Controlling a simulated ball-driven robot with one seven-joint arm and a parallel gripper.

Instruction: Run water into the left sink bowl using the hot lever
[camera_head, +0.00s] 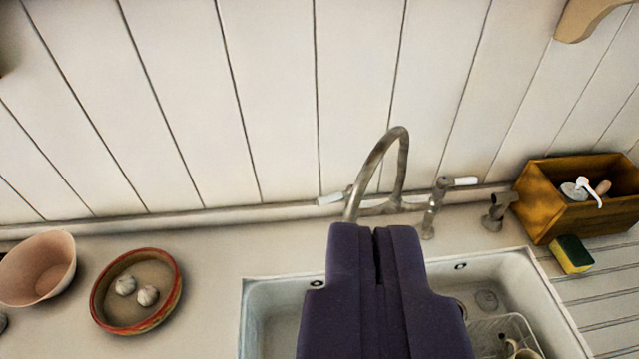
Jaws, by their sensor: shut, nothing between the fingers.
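I cannot tell from markings which is hot. My gripper (376,232), dark purple, is shut and empty, in front of the tap and over the middle of the sink. The left sink bowl (272,308) is partly hidden by it. The right bowl (530,287) holds a rack. No running water is visible.
A pink bowl (40,268) and a red-rimmed dish (168,310) with white bulbs sit on the left counter. A wooden box (545,200) and a yellow-green sponge (571,254) are at right. A metal fitting (497,212) stands behind the right bowl.

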